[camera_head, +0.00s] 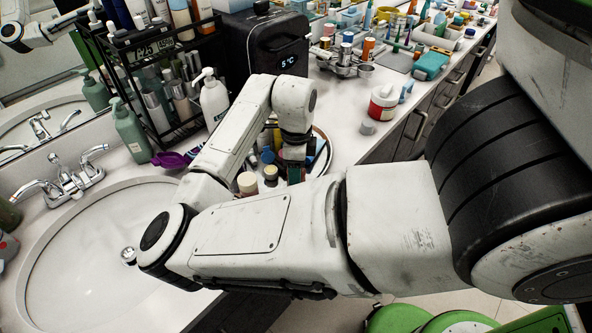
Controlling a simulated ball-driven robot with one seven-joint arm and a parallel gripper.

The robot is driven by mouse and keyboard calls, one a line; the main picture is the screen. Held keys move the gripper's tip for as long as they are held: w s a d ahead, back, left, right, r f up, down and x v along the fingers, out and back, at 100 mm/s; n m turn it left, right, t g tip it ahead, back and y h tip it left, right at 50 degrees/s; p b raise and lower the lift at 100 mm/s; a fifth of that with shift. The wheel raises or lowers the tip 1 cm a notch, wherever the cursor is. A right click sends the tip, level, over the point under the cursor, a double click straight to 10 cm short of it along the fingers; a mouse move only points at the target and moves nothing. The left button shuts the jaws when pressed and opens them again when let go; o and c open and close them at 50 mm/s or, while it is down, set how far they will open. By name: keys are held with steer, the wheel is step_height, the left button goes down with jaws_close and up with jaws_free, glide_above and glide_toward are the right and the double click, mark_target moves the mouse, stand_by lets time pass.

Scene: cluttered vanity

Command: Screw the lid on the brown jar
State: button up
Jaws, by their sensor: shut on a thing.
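My gripper (294,162) points down over a round tray (325,140) of small bottles and jars, right of the sink. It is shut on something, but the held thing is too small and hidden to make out. Just left of it stand a jar with a cream top (247,182) and a small container with a pale top (270,172). My arm hides their lower parts and the tray's near side. I cannot tell for sure which container is the brown jar, and I cannot make out its lid.
A white sink (85,265) with a chrome faucet (65,183) is at left. A white pump bottle (212,98), a black rack (150,95) and a black box (270,45) stand behind the tray. A red-and-white jar (383,102) and grey piece (367,127) sit right on clear counter.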

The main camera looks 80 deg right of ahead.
stand_by(0.3)
steer(key=m, duration=0.1)
steer(key=m+b, duration=0.1)
steer(key=shift+f+m, duration=0.2)
steer(key=shift+m, duration=0.1)
steer(key=shift+r+m+b, duration=0.2)
steer(key=shift+m+b, duration=0.15)
steer(key=shift+m, duration=0.75)
steer(key=shift+f, duration=0.1)
steer(key=shift+f+m+b, duration=0.1)
steer(key=shift+m+b, duration=0.35)
steer(key=shift+m, duration=0.15)
steer(key=m+b, duration=0.1)
steer(key=m, duration=0.2)
steer(key=o, duration=1.2)
steer(key=shift+o, duration=0.5)
